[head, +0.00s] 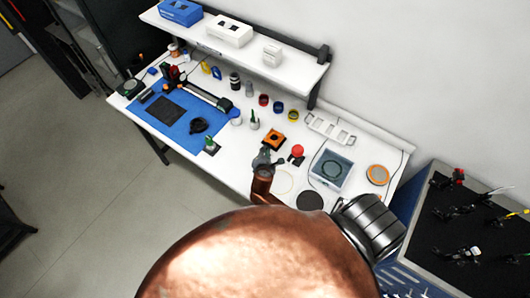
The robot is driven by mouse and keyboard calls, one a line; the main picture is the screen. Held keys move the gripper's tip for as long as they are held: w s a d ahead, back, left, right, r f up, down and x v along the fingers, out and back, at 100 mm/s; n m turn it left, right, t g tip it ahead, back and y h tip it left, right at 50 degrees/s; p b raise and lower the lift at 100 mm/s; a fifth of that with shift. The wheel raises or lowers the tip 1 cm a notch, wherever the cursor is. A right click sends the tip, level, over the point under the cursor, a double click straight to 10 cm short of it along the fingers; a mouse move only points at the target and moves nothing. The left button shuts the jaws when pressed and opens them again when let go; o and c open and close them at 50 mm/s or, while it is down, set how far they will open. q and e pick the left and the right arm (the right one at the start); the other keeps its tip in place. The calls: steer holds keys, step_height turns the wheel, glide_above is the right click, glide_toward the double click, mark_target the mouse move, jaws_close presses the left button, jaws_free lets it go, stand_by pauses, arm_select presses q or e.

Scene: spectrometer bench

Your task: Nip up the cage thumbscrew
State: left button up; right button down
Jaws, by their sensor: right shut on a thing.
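My right gripper (264,158) is seen from above, small and dark, over the front middle of the white bench. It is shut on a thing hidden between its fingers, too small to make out. Just behind it sits a square orange and black block (273,140) with a round opening, perhaps the cage. The gripper's tips are close to its near side; I cannot tell whether they touch it. I cannot make out the cage thumbscrew. My left gripper is not in view.
A red knob on a black base (297,150) stands just right of the gripper. A clear-lidded box (331,168) and an orange ring (377,174) are farther right. A blue mat (175,139) covers the left. A shelf (282,72) overhangs the back. A tool cart (435,226) stands right.

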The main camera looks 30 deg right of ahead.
stand_by(0.5)
steer(key=c, duration=2)
jaws_free()
steer(key=shift+w+d, duration=0.1)
steer(key=shift+o, duration=0.2)
steer(key=v, duration=1.2)
steer(key=shift+f, duration=0.1)
steer(key=shift+c, duration=0.7)
